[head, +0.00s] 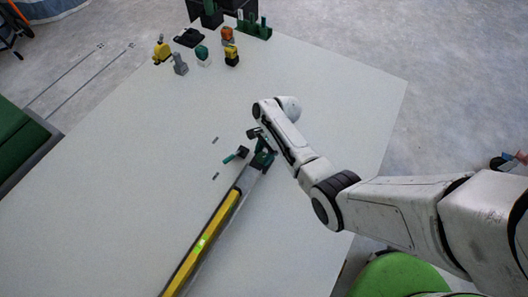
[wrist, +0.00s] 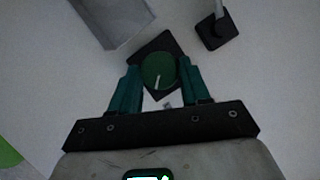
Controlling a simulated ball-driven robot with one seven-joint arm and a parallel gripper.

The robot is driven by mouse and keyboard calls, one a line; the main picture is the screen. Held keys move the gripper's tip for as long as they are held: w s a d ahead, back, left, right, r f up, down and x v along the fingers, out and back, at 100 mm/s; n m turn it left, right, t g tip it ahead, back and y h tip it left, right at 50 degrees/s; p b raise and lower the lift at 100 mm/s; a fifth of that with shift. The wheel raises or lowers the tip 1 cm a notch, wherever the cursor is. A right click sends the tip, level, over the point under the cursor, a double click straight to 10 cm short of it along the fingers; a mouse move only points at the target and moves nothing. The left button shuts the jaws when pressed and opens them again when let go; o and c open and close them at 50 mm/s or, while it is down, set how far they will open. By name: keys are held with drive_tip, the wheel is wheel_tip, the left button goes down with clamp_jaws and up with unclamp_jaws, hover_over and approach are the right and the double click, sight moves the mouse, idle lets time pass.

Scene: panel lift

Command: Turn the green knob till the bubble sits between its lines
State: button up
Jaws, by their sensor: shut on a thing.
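The green knob (wrist: 158,70) shows in the wrist view as a round green top with a white pointer line, on a dark square base. My gripper (wrist: 157,76) has one teal finger on each side of the knob and is shut on it. In the head view my gripper (head: 262,150) is at the far end of the long grey panel (head: 246,179), and the knob is hard to make out there. A yellow spirit level (head: 205,238) lies along the panel, with a bright green vial (head: 202,241). The bubble and its lines are too small to tell.
A dark piece (wrist: 214,30) stands near the knob in the wrist view. Several small tools and blocks (head: 203,55) stand at the table's back. The white table (head: 130,140) is mostly clear.

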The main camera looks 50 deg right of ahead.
drive_tip(key=shift+n+g, duration=0.4)
drive_tip(key=shift+n, duration=0.4)
drive_tip(key=o, duration=1)
drive_tip(key=shift+w, duration=0.1)
drive_tip(key=p+v, duration=0.4)
drive_tip(key=v, duration=0.6)
drive_tip(key=shift+d+r, duration=0.2)
drive_tip(key=shift+r, duration=0.1)
